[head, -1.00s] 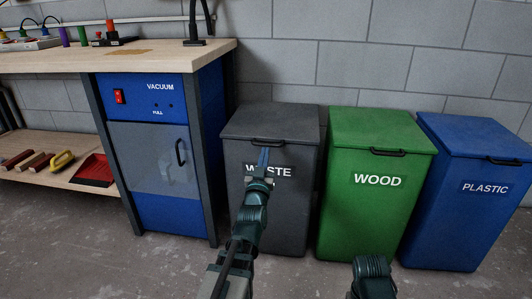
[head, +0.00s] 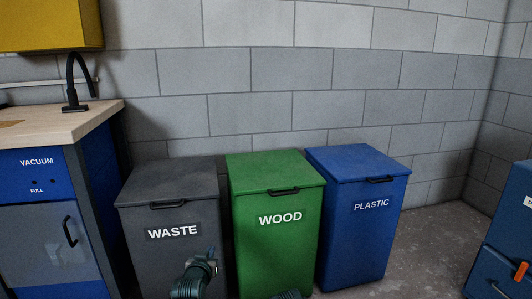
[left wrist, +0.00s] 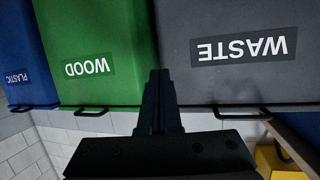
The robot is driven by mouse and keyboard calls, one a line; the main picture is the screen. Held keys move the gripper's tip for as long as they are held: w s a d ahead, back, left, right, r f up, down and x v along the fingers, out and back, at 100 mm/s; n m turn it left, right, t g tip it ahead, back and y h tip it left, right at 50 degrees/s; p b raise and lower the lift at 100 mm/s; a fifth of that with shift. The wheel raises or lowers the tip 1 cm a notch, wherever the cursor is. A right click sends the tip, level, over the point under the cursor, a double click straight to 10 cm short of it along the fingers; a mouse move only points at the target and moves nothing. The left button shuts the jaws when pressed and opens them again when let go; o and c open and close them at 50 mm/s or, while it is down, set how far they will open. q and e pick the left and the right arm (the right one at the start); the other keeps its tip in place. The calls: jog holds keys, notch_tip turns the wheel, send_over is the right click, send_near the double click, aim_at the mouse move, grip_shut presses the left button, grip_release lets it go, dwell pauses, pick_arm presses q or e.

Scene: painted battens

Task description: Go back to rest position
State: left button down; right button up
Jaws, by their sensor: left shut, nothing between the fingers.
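My left gripper (head: 211,253) shows low in the head view, in front of the lower part of the dark grey WASTE bin (head: 140,222). In the left wrist view its fingers (left wrist: 158,78) are together with nothing between them, and the WASTE bin (left wrist: 235,75) and green WOOD bin (left wrist: 100,40) lie beyond them, upside down. Only a piece of my right arm shows at the bottom edge of the head view, in front of the WOOD bin (head: 290,245); its gripper is out of view.
The bins stand in a row with lids closed, the blue PLASTIC bin (head: 360,235) on the right. A blue VACUUM cabinet (head: 25,190) under a wooden worktop (head: 70,122) stands at left. A blue unit (head: 510,235) is at far right. Floor (head: 430,240) between is bare.

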pick_arm(q)
jog(key=s+d+f+m+g+p, duration=0.35)
jog(key=s+d+g+p, duration=0.35)
jog(key=s+d+g, duration=0.35)
jog(key=s+d+r+g+y+p, duration=0.15)
jog(key=s+g+p, duration=0.3)
jog(key=s, duration=0.95)
notch_tip(320, 180, up, 37)
jog(key=p, duration=3.7)
jog(key=shift+d+r, duration=0.15)
jog(key=shift+d, duration=0.15)
pick_arm(e)
notch_tip(320, 180, up, 50)
jog(key=shift+r, duration=0.2)
jog(key=shift+s, duration=0.1)
